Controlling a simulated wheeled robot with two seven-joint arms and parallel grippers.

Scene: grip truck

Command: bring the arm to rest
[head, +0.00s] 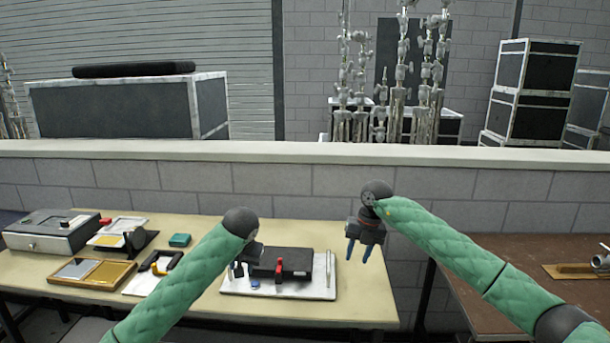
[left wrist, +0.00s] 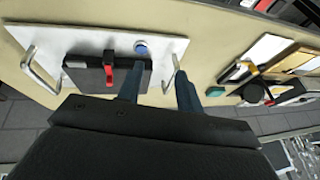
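My left gripper (head: 239,270) is over the left end of a white board (head: 312,292), partly hidden by my arm. In the left wrist view its blue fingers (left wrist: 158,88) stand apart. A silver handle (left wrist: 175,68) of the board shows between them; I cannot tell whether they reach around it. The board carries a black case (head: 297,265) with a red clamp (head: 279,270) and a small blue round piece (head: 255,284).
The cream table (head: 205,310) also holds a grey box (head: 50,233), a wooden tray (head: 70,285) and a small green box (head: 180,240) at left. A low block wall (head: 300,178) stands behind. A brown table (head: 530,250) is at right, beyond a gap.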

